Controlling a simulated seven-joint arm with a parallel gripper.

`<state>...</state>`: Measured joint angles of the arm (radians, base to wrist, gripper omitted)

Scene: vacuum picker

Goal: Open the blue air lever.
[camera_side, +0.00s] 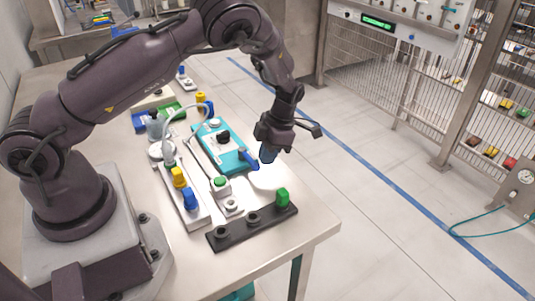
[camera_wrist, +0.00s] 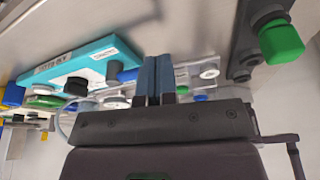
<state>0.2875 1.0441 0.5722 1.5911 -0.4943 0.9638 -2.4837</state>
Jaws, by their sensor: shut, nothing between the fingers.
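The blue air lever (camera_side: 250,160) sits at the right end of a teal box (camera_side: 212,150) on the table, beside a black knob (camera_side: 223,137). In the wrist view the blue lever (camera_wrist: 127,75) shows next to a grey round fitting on the teal box (camera_wrist: 90,60), just left of my fingers. My gripper (camera_side: 267,157) is shut and empty, with its blue fingertips close to the right of the lever. In the wrist view the two fingers of my gripper (camera_wrist: 154,72) stand side by side. I cannot tell whether they touch the lever.
A black bar (camera_side: 233,233) with a green knob (camera_side: 283,197) lies near the table's front edge. A white strip (camera_side: 200,217) carries yellow and blue knobs. The floor right of the table is open.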

